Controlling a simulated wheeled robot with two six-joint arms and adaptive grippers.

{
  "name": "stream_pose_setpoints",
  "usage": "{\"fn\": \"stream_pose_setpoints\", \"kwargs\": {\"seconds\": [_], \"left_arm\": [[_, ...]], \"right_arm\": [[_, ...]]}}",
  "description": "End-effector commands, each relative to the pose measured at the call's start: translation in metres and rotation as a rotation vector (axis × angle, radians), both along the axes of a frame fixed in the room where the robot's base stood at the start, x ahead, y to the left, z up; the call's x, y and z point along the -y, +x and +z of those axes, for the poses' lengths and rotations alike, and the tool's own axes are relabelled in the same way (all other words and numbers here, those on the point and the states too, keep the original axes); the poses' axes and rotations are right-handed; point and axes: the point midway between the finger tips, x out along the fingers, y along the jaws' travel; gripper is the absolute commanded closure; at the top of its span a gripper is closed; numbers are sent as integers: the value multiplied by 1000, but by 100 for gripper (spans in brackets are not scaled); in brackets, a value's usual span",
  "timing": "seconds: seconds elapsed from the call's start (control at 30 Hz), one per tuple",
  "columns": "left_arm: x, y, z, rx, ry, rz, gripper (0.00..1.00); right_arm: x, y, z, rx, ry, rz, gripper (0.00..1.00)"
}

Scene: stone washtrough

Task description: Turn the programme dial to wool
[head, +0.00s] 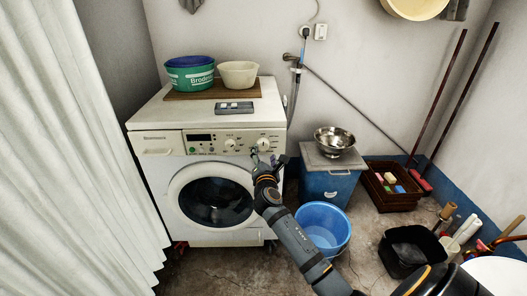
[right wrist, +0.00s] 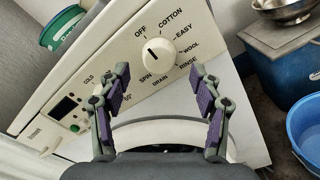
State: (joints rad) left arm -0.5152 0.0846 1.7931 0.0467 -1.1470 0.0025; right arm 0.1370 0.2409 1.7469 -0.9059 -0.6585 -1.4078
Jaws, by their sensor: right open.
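The washing machine (head: 215,190) stands against the back wall, with a control panel (head: 213,141) along its top front. The programme dial (head: 263,143) is the round cream knob at the panel's right. In the right wrist view the dial (right wrist: 159,53) is ringed by OFF, COTTON, EASY, WOOL, RINSE, DRAIN and SPIN. A short dark mark shows on its face; I cannot tell surely which label it points at. WOOL (right wrist: 191,47) is right of the dial. My right gripper (right wrist: 160,92) is open and empty, its fingers spread below the dial and apart from it. My left gripper is not in view.
A second knob (head: 230,143) sits left of the dial. A green tub (head: 190,76) and a cream bowl (head: 238,75) stand on a board on top. A blue box with a metal bowl (head: 334,139) and a blue bucket (head: 323,226) stand at the right.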

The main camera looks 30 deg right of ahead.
Motion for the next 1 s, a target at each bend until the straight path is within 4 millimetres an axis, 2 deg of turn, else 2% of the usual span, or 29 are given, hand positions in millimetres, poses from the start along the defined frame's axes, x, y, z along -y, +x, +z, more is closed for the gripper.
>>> {"fn": "stream_pose_setpoints", "kwargs": {"seconds": [0.1,0.2,0.57,0.9,0.97,1.0], "left_arm": [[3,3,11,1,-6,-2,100],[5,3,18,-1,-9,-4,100],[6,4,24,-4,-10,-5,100],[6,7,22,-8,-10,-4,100],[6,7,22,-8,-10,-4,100],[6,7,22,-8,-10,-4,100]], "right_arm": [[11,18,-1,2,0,0,35],[17,27,-1,1,1,1,35],[20,33,0,0,2,2,36],[19,32,0,1,2,3,83],[19,32,0,1,2,3,89],[19,32,0,1,3,3,90]]}}
